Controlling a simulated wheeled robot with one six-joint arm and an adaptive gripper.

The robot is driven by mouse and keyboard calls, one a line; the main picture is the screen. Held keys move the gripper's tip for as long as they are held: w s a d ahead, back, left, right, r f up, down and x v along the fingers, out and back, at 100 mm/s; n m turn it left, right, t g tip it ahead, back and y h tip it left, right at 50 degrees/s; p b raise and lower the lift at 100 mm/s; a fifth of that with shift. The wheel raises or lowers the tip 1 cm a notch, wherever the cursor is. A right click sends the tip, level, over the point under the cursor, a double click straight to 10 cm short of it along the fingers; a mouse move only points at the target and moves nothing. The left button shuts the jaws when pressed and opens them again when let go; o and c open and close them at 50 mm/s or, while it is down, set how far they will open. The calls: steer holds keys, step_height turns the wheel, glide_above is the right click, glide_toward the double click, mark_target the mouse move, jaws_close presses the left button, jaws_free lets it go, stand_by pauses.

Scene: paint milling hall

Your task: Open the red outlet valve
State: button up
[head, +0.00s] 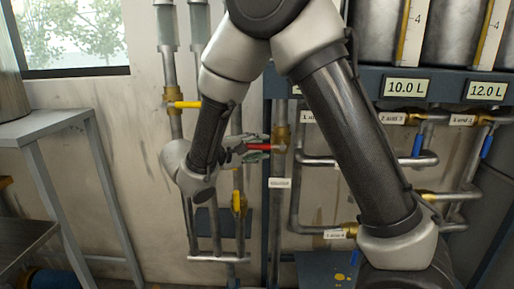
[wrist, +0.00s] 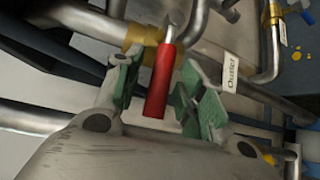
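The red outlet valve handle (head: 260,147) sticks out sideways to the left from a brass valve body (head: 282,137) on a vertical pipe. In the wrist view the red handle (wrist: 160,82) lies between the green-padded fingers of my gripper (wrist: 160,95). The fingers are apart, with a gap visible on the left side of the handle; contact on the right side is hard to tell. In the head view my gripper (head: 252,148) reaches the handle from the left. A white label (head: 279,183) is on the pipe below the valve; it reads "Outlet" in the wrist view (wrist: 231,72).
A horizontal pipe (head: 316,160) runs right of the valve. A grey table (head: 47,125) stands at the left.

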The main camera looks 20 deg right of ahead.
jaws_close()
steer(key=shift+r, duration=0.15)
steer(key=shift+d+r+m+y, duration=0.15)
steer(key=shift+r+m+y, duration=0.7)
steer(key=shift+y, duration=0.25)
steer(key=shift+s+d+r+m+y, duration=0.15)
steer(key=shift+d+r+m+y, duration=0.1)
steer(key=shift+r+m+y, duration=0.45)
steer(key=shift+s+d+r+m+y, duration=0.1)
steer(key=shift+d+r+m+y, duration=0.35)
steer(key=shift+y, duration=0.4)
steer(key=shift+s+d+r+m+y, duration=0.1)
steer(key=shift+d+r+m+y, duration=0.1)
steer(key=shift+r+y, duration=0.5)
steer(key=shift+f, duration=0.2)
